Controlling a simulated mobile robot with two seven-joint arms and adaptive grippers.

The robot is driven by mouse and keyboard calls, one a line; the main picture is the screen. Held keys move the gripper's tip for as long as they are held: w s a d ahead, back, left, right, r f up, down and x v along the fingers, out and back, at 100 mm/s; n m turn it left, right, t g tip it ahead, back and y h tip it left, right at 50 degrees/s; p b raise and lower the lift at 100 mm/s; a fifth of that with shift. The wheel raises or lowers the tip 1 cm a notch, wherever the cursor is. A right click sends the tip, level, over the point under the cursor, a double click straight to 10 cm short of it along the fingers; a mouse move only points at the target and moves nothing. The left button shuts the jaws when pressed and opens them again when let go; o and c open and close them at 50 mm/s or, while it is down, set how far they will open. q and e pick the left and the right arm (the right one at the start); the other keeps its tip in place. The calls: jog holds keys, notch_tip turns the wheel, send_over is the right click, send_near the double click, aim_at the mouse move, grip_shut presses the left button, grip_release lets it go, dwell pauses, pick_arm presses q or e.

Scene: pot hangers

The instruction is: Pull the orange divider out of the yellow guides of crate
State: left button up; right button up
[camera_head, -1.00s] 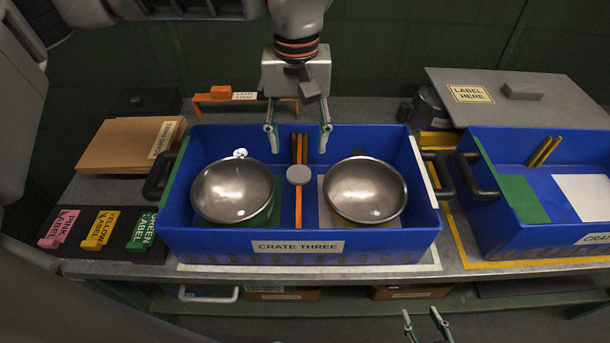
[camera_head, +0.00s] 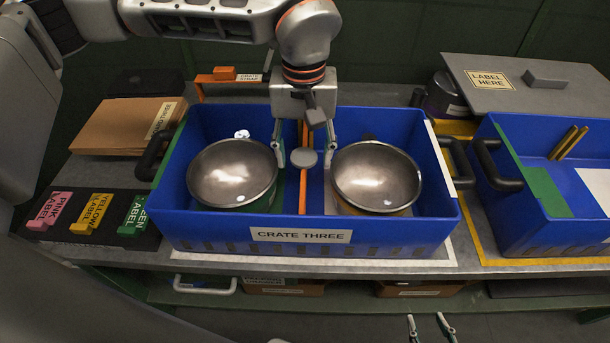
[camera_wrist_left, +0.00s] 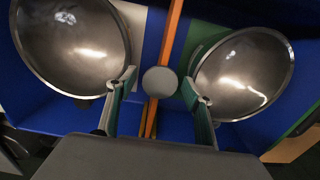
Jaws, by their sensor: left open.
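The orange divider (camera_head: 302,195) stands edge-on across the middle of the blue crate labelled CRATE THREE (camera_head: 205,226), with a round grey knob (camera_head: 303,159) on its top. In the left wrist view the divider (camera_wrist_left: 172,32) and knob (camera_wrist_left: 160,82) lie between the fingers. My left gripper (camera_head: 305,162) is open, pointing down, with one finger on each side of the divider near the knob; it holds nothing. The crate's yellow guides are largely hidden by my gripper. My right gripper (camera_head: 430,328) is at the bottom edge, fingers apart and empty.
Metal bowls flank the divider in the crate, one left (camera_head: 232,172) and one right (camera_head: 376,176), close to my left fingers. A second blue crate (camera_head: 518,222) stands at the right. A grey lid (camera_head: 525,88) and orange crate strap (camera_head: 222,78) are behind.

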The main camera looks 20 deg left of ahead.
pick_arm(q)
jog(key=c, duration=1.4)
jog(key=shift+r+p, duration=0.35)
jog(key=shift+r, duration=0.05)
jog(key=shift+r, duration=0.3)
dwell(0.4)
